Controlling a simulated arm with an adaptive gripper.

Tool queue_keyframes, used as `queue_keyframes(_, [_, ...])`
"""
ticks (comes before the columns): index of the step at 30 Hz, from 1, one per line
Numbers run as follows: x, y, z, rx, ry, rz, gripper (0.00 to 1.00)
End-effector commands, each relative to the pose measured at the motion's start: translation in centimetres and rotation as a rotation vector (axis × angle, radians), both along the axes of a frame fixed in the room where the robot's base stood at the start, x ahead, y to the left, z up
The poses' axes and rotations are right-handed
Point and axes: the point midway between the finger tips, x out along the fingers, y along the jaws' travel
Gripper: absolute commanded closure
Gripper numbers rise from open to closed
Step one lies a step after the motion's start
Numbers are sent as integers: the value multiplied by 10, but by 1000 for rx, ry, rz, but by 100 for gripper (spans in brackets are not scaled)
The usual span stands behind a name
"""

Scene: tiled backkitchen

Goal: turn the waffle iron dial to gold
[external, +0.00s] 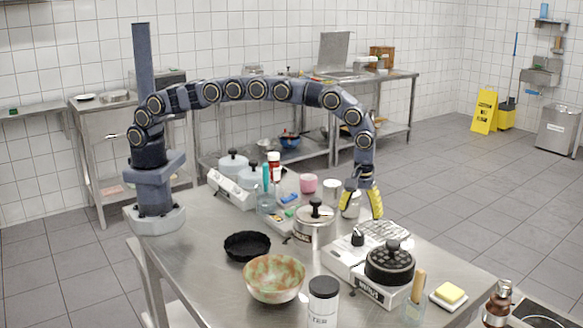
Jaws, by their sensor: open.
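A white appliance (343,262) on the right part of the steel table carries a black round ridged lid or plate (389,262) and a grid-like plate (383,232). It looks like the waffle iron; dark lettering on its front is too small to read. I cannot make out its dial or any gold mark. A small black knob-like part (357,238) stands at its back left.
A steel pot (314,224) with a black knob stands left of the appliance. A patterned bowl (274,278), a black dish (247,245) and a black-lidded jar (323,302) stand at the front.

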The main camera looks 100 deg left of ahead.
Motion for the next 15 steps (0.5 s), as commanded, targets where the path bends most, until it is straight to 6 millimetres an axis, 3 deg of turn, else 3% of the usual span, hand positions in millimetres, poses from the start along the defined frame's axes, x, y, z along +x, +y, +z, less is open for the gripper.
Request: queue_keyframes(15, [0, 0, -69, -1, -1, -2, 36])
